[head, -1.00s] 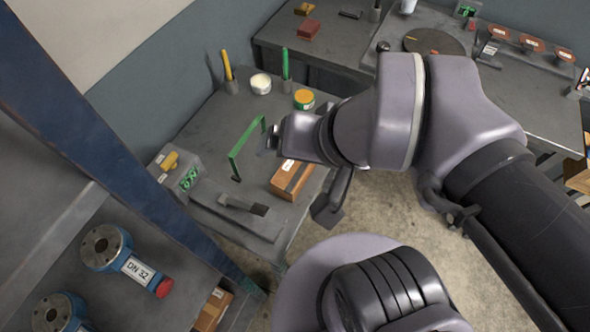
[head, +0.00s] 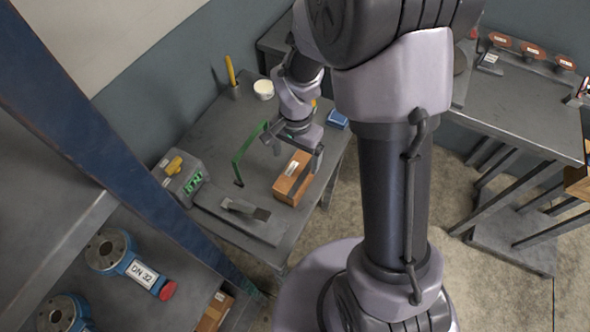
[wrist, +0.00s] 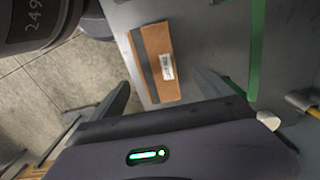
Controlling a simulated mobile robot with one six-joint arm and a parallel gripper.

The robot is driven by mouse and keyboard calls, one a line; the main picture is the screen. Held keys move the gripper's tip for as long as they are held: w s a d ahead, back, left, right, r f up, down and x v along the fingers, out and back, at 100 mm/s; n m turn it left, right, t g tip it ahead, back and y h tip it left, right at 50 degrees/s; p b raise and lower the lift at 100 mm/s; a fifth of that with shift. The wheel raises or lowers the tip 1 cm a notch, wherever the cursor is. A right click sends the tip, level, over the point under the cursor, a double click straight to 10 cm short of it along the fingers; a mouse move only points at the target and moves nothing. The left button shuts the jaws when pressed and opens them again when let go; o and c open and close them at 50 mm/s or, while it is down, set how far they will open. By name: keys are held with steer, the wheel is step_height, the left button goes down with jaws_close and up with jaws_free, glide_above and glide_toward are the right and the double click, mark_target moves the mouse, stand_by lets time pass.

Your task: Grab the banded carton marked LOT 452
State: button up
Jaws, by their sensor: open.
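A brown carton (head: 286,190) with a dark band and a white label lies on the grey bench, near its right edge. It also shows in the wrist view (wrist: 165,48); its label is too small to read. My gripper (head: 295,154) is open just above the carton's far end, one finger toward each side. In the wrist view the fingers of my gripper (wrist: 163,84) point toward the carton, with clear space between them and nothing held. A second brown carton (head: 212,312), partly hidden, sits on the lower-left shelf; its label is unreadable too.
A blue item (head: 338,119) lies behind. A blue post crosses the left.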

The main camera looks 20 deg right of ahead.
mark_target(297, 172)
steer(key=f+b, duration=0.1)
steer(key=f, duration=0.3)
steer(key=f+b, duration=0.2)
steer(key=f, duration=0.2)
steer(key=shift+s+d+f+b, duration=0.15)
steer(key=shift+s+f+b, duration=0.05)
steer(key=shift+f+b, duration=0.15)
steer(key=shift+r, duration=0.15)
steer(key=shift+c, duration=0.7)
steer(key=c, duration=1.5)
